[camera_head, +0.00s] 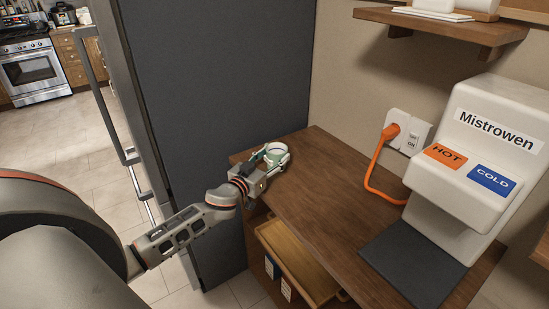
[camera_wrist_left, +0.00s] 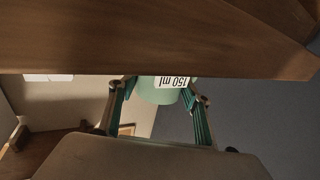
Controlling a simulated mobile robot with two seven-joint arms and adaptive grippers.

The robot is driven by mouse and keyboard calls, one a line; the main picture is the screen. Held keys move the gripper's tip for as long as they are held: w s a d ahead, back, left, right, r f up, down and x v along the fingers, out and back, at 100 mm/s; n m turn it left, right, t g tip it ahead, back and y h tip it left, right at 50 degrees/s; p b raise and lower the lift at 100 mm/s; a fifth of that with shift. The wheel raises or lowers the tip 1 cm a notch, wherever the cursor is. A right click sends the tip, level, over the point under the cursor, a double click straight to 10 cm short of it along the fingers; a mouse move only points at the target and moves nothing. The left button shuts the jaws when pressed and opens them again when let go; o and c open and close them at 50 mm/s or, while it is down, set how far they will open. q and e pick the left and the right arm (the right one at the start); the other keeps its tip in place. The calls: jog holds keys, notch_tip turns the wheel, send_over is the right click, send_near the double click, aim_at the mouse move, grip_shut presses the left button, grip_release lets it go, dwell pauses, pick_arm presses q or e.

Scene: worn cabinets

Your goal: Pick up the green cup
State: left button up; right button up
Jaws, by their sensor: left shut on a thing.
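The green cup (camera_head: 277,153) is at the far left corner of the wooden counter, beside the dark grey fridge-like cabinet. Its pale rim and open top show in the head view. My left gripper (camera_head: 267,160) is shut on the cup from the left. In the upside-down left wrist view, the pale green cup (camera_wrist_left: 160,95) with a "150 ml" label sits between the two green-padded fingers (camera_wrist_left: 158,112). I cannot tell whether the cup's base touches the counter. My right gripper is not in view.
The wooden counter (camera_head: 325,195) is clear in its middle. A white "Mistrowen" hot-and-cold dispenser (camera_head: 480,150) stands at the right, with a dark mat (camera_head: 412,265) before it. An orange cable (camera_head: 372,178) runs to a wall socket. A tall dark cabinet (camera_head: 215,90) rises behind my left arm.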

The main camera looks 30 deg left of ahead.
pick_arm(q)
jog(key=shift+r, duration=0.2)
notch_tip(320, 180, up, 20)
jog(key=p, duration=0.5)
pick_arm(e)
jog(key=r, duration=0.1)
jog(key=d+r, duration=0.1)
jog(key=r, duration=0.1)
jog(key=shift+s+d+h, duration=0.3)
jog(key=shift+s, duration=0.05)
pick_arm(q)
jog(key=shift+f, duration=0.15)
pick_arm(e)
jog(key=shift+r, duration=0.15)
